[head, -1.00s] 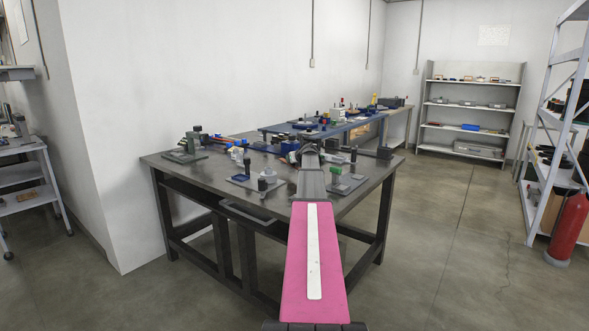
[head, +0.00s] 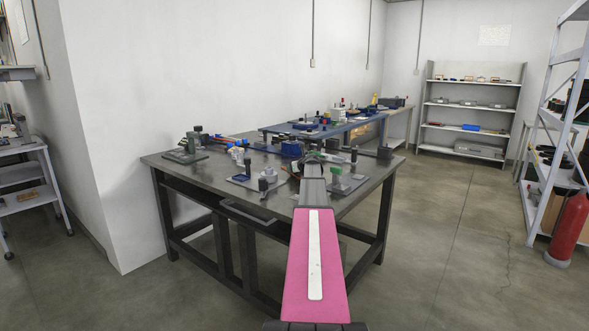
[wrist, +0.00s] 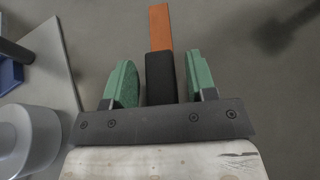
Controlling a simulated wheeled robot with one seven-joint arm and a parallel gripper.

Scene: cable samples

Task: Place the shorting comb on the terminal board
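In the wrist view, my gripper (wrist: 163,85) has two green fingers, one on each side of a black block (wrist: 160,78). An orange-brown flat bar (wrist: 160,27) sticks out from the block's far end. This looks like the shorting comb; its teeth do not show. A narrow gap shows between the block and each finger, so the gripper looks open around it, not clamped. In the head view, my arm's end is low over the table (head: 212,193), and the gripper is too small to make out. I cannot tell which item is the terminal board.
In the wrist view, a grey cylinder (wrist: 28,138) and a blue block (wrist: 10,75) are close on the left. In the head view, plates with upright posts (head: 262,184) flank the arm. A blue bench (head: 340,127) stands behind.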

